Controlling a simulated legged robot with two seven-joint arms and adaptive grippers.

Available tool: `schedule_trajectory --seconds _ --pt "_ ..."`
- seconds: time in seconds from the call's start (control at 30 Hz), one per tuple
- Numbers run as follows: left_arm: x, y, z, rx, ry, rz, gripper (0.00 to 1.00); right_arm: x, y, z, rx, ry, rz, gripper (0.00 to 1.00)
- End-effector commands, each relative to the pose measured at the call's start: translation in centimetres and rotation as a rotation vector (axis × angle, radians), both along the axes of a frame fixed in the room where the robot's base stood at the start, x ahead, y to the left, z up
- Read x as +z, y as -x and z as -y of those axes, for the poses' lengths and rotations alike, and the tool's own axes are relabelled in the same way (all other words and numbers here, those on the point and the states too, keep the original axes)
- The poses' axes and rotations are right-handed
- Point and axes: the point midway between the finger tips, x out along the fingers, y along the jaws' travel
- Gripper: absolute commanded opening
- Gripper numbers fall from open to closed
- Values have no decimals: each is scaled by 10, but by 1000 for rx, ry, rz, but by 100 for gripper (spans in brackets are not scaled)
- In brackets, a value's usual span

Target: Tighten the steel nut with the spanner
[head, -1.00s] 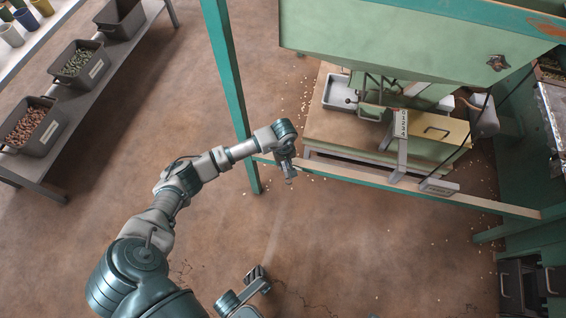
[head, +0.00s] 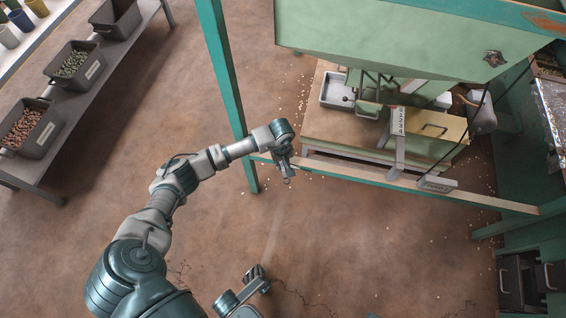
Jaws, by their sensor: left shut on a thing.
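My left gripper (head: 286,177) hangs at the end of my outstretched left arm, beside the front rail of the green frame. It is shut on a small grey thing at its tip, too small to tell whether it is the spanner. I cannot make out the steel nut; the gripper may hide it, or it is too small. My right gripper (head: 257,274) is low in the view, over bare floor and well apart from the frame. Its dark fingers are too small to tell whether they are open.
A green hopper machine (head: 400,45) stands over a wooden bench (head: 330,128) behind the green rail (head: 395,184). A grey shelf (head: 110,75) with dark bins of nuts (head: 33,130) runs along the left. Dark drawers (head: 527,285) stand lower right. The middle floor is clear.

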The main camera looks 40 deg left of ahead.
Motion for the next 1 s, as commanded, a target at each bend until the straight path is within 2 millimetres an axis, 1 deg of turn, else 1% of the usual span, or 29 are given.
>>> schedule_trajectory --seconds 0.1,0.57,1.0 --pt "-2 0 -1 1 -1 0 0 -2 0 0 0 1 -4 40" --pt "-1 0 0 0 -2 1 0 -1 -1 1 -8 -11 -3 40" --pt "-7 0 -1 0 0 0 0 -7 -2 1 -7 -11 -10 40"
